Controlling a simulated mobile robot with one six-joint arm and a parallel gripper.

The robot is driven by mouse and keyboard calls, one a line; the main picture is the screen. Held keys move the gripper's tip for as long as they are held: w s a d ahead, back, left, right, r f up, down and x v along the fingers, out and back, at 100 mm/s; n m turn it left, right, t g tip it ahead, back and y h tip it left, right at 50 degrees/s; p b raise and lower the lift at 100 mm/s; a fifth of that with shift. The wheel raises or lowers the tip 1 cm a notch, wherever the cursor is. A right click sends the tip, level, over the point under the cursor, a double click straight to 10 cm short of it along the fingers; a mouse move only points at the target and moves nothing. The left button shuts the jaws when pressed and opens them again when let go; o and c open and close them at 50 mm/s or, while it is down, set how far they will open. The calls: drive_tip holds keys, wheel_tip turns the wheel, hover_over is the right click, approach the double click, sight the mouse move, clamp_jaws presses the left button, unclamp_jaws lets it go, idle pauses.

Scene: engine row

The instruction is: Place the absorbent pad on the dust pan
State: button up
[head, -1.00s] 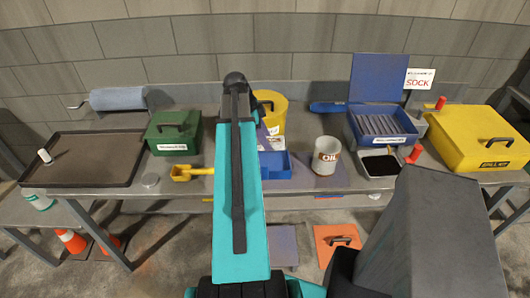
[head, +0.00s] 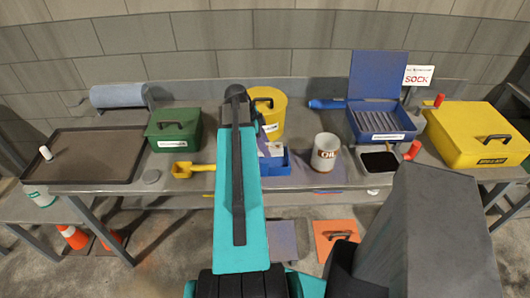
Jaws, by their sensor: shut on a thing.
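The middle of my arm's reach is covered by my own teal link, and my gripper is hidden behind it. A blue open tray (head: 284,163) shows just right of the link on the bench; its left part is hidden. A pale grey and white piece (head: 272,149) shows at the tray's back, beside the link. I cannot tell whether it is the absorbent pad. A blue handled tool (head: 326,104) lies farther back, left of a blue case. I cannot tell which of these blue things is the dust pan. No contact between gripper and pad is visible.
A yellow bucket (head: 270,122) stands behind the tray. A white oil can (head: 326,153) stands right of it. A yellow scoop (head: 182,170) lies left. A green box (head: 173,130), dark tray (head: 84,157), open blue case (head: 408,126) and yellow box (head: 470,140) fill the bench.

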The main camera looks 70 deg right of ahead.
drive_tip(key=shift+f+p, duration=0.5)
drive_tip(key=shift+f, duration=1.35)
drive_tip(key=shift+f, duration=0.15)
drive_tip(key=o, duration=1)
drive_tip(key=shift+o, duration=0.2)
drive_tip(key=shift+r, duration=0.3)
drive_tip(key=shift+b+v, duration=1.85)
drive_tip(key=shift+v, duration=4.05)
drive_tip(key=shift+r, duration=0.1)
